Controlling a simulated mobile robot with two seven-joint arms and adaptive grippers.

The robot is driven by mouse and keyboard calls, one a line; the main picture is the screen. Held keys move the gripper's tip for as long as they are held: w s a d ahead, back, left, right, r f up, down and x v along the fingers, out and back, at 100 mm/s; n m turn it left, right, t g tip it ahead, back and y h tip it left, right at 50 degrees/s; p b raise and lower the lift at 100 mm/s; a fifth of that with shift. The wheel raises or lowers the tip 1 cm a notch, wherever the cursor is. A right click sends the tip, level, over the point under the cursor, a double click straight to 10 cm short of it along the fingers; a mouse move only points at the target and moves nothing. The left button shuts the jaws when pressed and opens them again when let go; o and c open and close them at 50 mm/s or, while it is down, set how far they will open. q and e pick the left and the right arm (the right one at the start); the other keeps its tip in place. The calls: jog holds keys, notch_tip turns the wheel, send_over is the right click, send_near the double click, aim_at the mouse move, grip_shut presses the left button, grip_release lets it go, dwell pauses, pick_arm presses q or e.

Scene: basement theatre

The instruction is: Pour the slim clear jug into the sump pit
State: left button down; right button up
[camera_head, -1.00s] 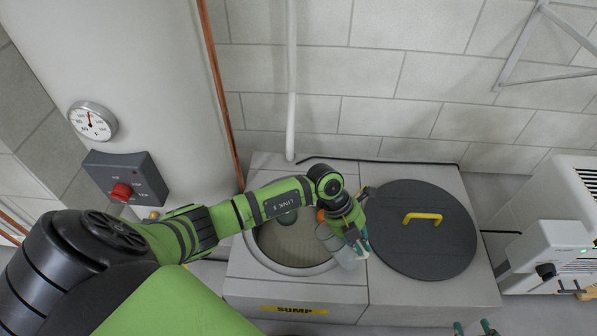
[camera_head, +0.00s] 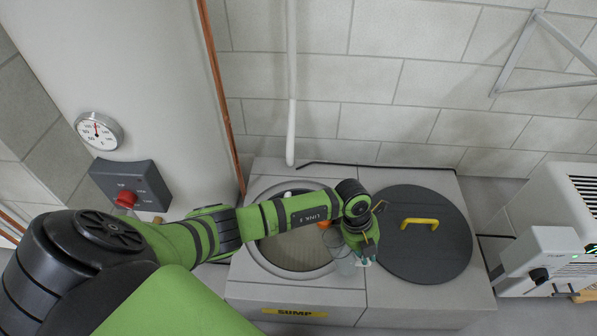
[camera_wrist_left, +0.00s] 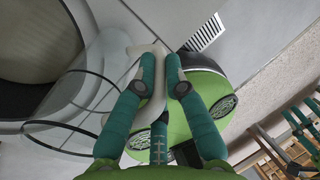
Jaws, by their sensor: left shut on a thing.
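My left gripper (camera_head: 362,262) is just right of the opening, between the pit and the black lid. It is shut on the slim clear jug (camera_head: 343,265), which shows faintly at the pit's right rim. In the left wrist view, my gripper's teal fingers (camera_wrist_left: 161,65) close on the jug's pale handle, and the clear jug (camera_wrist_left: 88,90) is to their left. The pit (camera_wrist_left: 40,50) shows at upper left. Jug contents and exact tilt are unclear. My right gripper is not seen.
A round black lid (camera_head: 420,255) with a yellow handle (camera_head: 421,223) lies right of the pit. A white machine (camera_head: 545,262) stands at far right. A white pipe (camera_head: 291,110) rises behind the pit; a copper pipe (camera_head: 222,95) and red-button box (camera_head: 130,185) are left.

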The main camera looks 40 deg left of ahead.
pick_arm(q)
jog(key=shift+w+d+f+y, duration=0.15)
jog(key=shift+d+y, duration=0.45)
jog(key=shift+y, duration=0.1)
jog(key=shift+d+f+g+y+b, duration=0.15)
jog(key=shift+d+f+y+b, duration=0.15)
jog(key=shift+f+y, duration=0.2)
jog(key=shift+d+f+g+y+b, duration=0.15)
jog(key=shift+f+y+b, duration=0.2)
jog(key=shift+f, duration=0.25)
jog(key=shift+d+f+y, duration=0.15)
jog(key=shift+f+y, duration=0.1)
jog(key=shift+y, duration=0.2)
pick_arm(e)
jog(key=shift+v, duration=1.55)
